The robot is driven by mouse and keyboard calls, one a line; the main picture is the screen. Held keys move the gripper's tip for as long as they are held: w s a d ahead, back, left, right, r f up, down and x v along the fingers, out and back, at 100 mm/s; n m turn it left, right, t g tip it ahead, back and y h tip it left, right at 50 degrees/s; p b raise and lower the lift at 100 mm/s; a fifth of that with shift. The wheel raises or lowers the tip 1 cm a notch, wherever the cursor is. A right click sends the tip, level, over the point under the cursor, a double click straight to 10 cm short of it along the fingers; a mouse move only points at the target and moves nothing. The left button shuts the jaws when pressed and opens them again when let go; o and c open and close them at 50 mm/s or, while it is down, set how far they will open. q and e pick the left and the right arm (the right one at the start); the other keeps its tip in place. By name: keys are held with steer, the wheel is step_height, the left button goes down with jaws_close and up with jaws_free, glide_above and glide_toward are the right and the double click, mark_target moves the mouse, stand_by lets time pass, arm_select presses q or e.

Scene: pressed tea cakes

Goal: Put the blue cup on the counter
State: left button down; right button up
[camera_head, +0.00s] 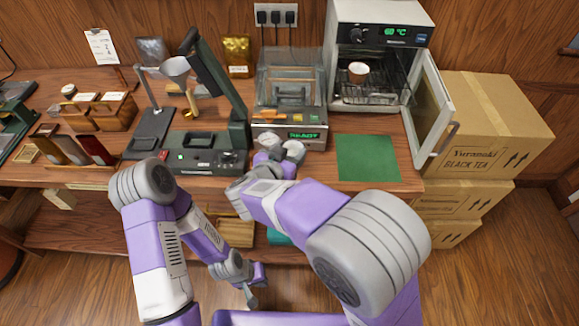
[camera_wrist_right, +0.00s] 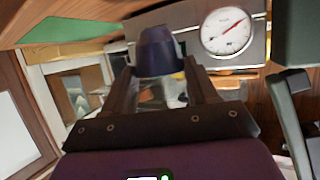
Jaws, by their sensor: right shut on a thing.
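The blue cup (camera_wrist_right: 157,48) shows in the right wrist view, dark blue and between the two fingers of my right gripper (camera_wrist_right: 158,74). The fingers are shut on it. In the head view my right gripper (camera_head: 279,152) is at the counter's front edge, before the machine with the green display; the cup cannot be made out there. The wooden counter (camera_head: 395,180) runs across the head view. My left gripper (camera_head: 251,293) hangs low in front of the counter, apart from everything, and its jaw opening is too small to tell.
A green mat (camera_head: 367,158) lies bare on the counter, right of the display machine (camera_head: 290,115). An oven (camera_head: 375,45) stands behind it, its door (camera_head: 430,110) open, with a pale cup (camera_head: 358,71) inside. Boxes (camera_head: 490,120) stack at the right. A round dial (camera_wrist_right: 226,32) shows near the blue cup.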

mark_target(293, 153)
step_height(293, 153, down, 5)
steer(key=shift+r+b, duration=0.1)
steer(key=shift+b, duration=1.05)
steer(key=shift+r, duration=0.15)
steer(key=o, duration=1)
steer(key=shift+f, duration=0.2)
steer(key=shift+o, duration=0.2)
